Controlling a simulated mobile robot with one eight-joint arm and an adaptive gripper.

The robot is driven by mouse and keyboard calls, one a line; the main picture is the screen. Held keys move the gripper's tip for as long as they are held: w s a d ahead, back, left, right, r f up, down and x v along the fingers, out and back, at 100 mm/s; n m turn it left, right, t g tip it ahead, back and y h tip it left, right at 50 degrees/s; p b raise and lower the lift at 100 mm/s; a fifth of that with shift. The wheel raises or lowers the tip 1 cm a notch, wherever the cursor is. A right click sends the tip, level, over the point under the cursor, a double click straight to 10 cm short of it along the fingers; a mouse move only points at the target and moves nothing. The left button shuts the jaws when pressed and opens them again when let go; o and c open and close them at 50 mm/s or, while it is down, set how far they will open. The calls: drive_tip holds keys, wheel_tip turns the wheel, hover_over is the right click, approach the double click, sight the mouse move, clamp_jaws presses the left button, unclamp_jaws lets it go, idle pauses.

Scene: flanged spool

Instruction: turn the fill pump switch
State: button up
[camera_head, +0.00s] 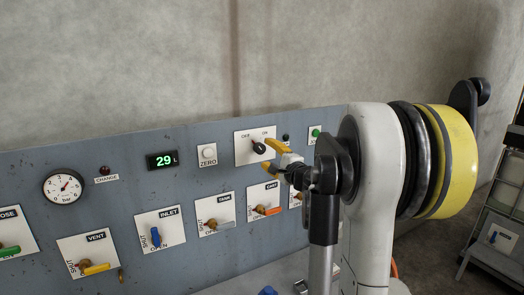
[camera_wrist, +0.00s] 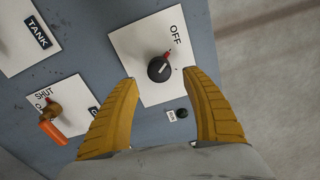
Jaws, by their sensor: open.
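The switch is a black round knob (camera_head: 259,147) on a white plate (camera_head: 243,157) marked OFF and ON, on the grey panel. In the wrist view the knob (camera_wrist: 158,72) lies between the fingertips, with a red tip on the side towards the word OFF. No "fill pump" label is legible. My gripper (camera_head: 271,158) is open, its yellow fingers just right of the knob in the head view. In the wrist view the gripper (camera_wrist: 160,77) has one finger on each side of the knob, and contact cannot be told.
The panel (camera_head: 130,203) also carries a gauge (camera_head: 63,187), a 29 L display (camera_head: 162,160), a ZERO button (camera_head: 208,154) and a green button (camera_head: 316,133). Several valve handles line the lower row, including an orange one (camera_wrist: 52,131) left of my fingers in the wrist view.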

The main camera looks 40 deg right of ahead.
drive_tip(key=v, duration=0.6)
drive_tip(key=shift+s, duration=0.1)
idle(0.3)
drive_tip(key=s+a+f+n+g+y+b, duration=0.1)
drive_tip(key=a+f+n+g+y+b, duration=0.4)
drive_tip(key=a, duration=1)
drive_tip(key=s+a+f+n+y+b, duration=0.1)
drive_tip(key=a+f+n+y+b, duration=0.15)
drive_tip(key=a+f+n, duration=0.85)
drive_tip(key=s+a+f+n+g+h+b, duration=0.1)
drive_tip(key=s+a+f+n+g+b, duration=0.1)
drive_tip(key=s+a+f, duration=0.4)
drive_tip(key=s+a+f+n+g+h+b, duration=0.1)
drive_tip(key=s+a+f+n+g+b, duration=0.2)
drive_tip(key=s, duration=0.7)
drive_tip(key=a+f+n+b, duration=0.1)
drive_tip(key=a+f+b, duration=0.1)
drive_tip(key=a+f, duration=0.1)
drive_tip(key=shift+a+f+h+b, duration=0.25)
drive_tip(key=shift+a+h+b, duration=0.05)
drive_tip(key=shift+a+h, duration=0.05)
drive_tip(key=shift+s, duration=0.15)
